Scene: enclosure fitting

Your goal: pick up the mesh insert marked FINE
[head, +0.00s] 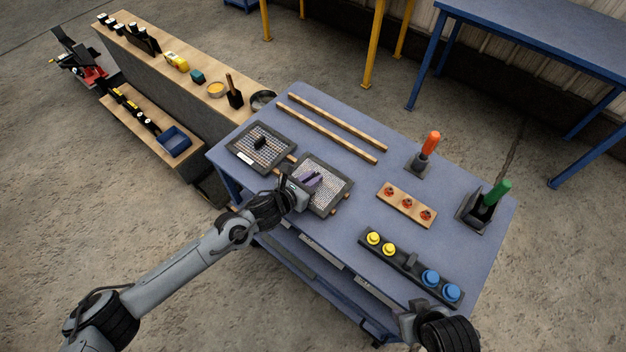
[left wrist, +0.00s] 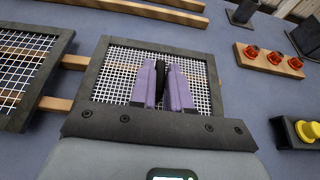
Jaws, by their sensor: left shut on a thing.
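Two dark-framed mesh inserts are near the table's left side. My left gripper (head: 311,179) has purple fingers shut on the black handle of the right-hand insert (head: 335,203). In the left wrist view the fingers (left wrist: 161,88) close on that handle, in the middle of the white mesh of the held insert (left wrist: 207,46). The other insert (head: 239,145) lies to the left, with its black handle free and a white label on its near edge. Its mesh looks wider in the left wrist view (left wrist: 22,62). I cannot read any mark. My right gripper (head: 408,322) shows only partly; its fingers are hidden.
Wooden strips run under the inserts; two longer rails (head: 325,129) lie behind. To the right are a wooden block with red parts (head: 407,204), orange-handled (head: 431,143) and green-handled (head: 497,193) tools in stands, and a dark strip with yellow and blue knobs (head: 409,262).

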